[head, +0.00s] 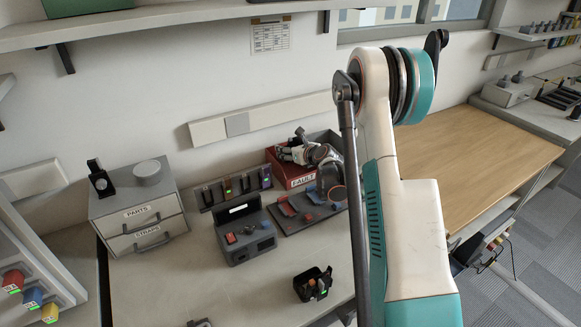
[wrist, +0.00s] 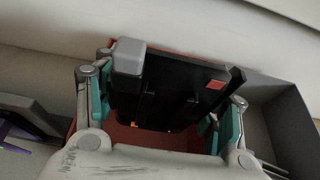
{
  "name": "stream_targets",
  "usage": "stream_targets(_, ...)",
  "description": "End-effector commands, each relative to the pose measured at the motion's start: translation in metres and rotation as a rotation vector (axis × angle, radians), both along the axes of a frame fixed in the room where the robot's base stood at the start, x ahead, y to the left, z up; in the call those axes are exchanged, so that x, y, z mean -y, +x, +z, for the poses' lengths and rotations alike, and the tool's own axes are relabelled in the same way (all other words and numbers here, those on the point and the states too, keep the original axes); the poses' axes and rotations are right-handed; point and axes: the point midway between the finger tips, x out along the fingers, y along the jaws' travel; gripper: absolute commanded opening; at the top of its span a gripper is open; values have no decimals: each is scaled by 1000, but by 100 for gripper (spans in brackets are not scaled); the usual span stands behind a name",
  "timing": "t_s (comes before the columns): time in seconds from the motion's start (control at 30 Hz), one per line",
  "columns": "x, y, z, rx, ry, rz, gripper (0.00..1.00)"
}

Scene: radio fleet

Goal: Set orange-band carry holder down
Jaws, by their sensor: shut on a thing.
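The carry holder (wrist: 165,92) is a black, open-backed case with a small orange patch near its right edge and a grey block at its upper left. In the wrist view my gripper (wrist: 163,108) is shut on it, one finger at each side. The red bin floor shows beneath it. In the head view my gripper (head: 303,153) is over the red bin marked FAULT (head: 303,182), at the back of the bench. The holder is hard to make out there, and I cannot tell whether it touches the bin.
A dark grey bin (wrist: 284,122) stands right of the red one. In front are a tray with red pads (head: 290,207), a grey charger-like unit (head: 246,238) and another black holder (head: 312,284). A drawer cabinet (head: 142,215) stands left.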

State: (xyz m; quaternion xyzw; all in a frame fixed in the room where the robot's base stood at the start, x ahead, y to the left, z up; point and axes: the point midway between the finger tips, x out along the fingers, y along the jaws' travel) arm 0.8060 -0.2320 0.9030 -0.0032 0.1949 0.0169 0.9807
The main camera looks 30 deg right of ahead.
Motion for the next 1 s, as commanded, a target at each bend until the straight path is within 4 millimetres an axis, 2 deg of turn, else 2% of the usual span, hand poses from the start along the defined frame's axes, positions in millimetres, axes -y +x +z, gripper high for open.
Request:
stream_targets(0.1,0,0,-14,0,0,0,39)
stream_targets(0.27,0,0,-22,0,0,0,39)
stream_targets(0.53,0,0,-58,0,0,0,39)
stream_targets(0.97,0,0,-64,0,0,0,39)
stream_targets(1.0,0,0,-63,0,0,0,72)
